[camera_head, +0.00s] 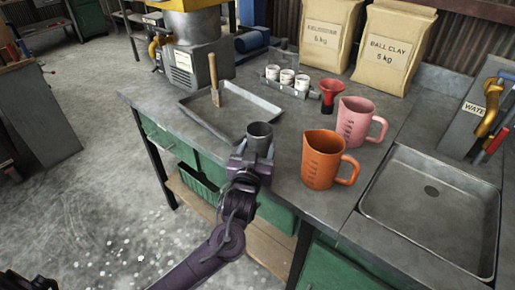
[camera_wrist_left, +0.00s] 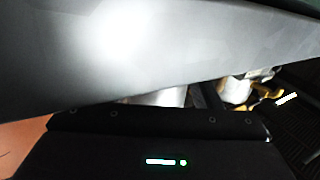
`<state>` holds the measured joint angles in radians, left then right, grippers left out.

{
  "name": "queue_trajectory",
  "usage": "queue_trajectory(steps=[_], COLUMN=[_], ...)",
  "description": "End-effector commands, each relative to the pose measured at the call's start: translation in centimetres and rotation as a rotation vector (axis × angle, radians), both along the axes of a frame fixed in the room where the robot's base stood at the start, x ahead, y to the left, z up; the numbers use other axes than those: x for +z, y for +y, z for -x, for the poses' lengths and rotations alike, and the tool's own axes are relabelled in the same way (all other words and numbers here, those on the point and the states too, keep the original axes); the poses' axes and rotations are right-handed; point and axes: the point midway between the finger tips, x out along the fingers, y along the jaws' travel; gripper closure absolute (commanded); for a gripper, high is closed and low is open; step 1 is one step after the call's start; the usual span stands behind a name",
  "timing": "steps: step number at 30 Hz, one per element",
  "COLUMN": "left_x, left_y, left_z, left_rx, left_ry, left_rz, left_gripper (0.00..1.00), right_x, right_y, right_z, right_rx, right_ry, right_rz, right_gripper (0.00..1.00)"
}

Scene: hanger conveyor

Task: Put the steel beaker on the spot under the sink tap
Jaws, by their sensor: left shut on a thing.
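The steel beaker (camera_head: 260,132) is a small grey cup, upright at the front edge of the bench, left of the orange jug. My left gripper (camera_head: 258,158) is shut on it from the front. I cannot tell whether its base touches the bench. In the left wrist view a blurred grey metal surface, likely the beaker (camera_wrist_left: 120,50), fills the top, close to the dark gripper body. The steel sink (camera_head: 425,215) is at the right, its basin empty. The brass tap (camera_head: 487,121) stands by a "WATER" panel behind it; its outlet is partly cut off. My right gripper is out of view.
An orange jug (camera_head: 322,165) and a pink jug (camera_head: 355,122) stand between beaker and sink. A red funnel (camera_head: 330,96), small white cups (camera_head: 287,77) and clay bags (camera_head: 393,48) stand behind. A shallow tray (camera_head: 252,103) holding a wooden-handled tool lies left.

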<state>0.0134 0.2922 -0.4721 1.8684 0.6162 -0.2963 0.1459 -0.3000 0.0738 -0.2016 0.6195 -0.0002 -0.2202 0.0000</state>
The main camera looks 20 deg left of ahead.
Motion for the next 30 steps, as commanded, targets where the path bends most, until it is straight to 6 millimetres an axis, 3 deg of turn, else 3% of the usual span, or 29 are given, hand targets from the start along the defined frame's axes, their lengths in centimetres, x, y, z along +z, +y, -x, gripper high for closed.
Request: queue_trajectory(steps=[8, 9, 14, 24, 30], left_x=[-0.2, -0.3, -0.2, 0.3, -0.1], left_y=[0.0, 0.0, 0.0, 0.0, -0.5], left_z=[0.0, 0.0, 0.0, 0.0, 3.1], left_rx=[0.0, 0.0, 0.0, -0.001, -0.002], left_ry=[0.0, 0.001, 0.001, -0.001, 0.004], left_rz=[0.0, 0.0, 0.0, 0.0, 0.003], left_gripper=[0.71, 0.4, 0.2, 0.2, 0.2], right_x=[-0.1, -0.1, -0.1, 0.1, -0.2], right_y=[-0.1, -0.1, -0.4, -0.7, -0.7], right_z=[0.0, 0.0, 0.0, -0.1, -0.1], right_rx=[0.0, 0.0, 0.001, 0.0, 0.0], right_ry=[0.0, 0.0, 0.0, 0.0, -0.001], right_rz=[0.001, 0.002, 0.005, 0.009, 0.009], right_gripper=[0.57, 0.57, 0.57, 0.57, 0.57])
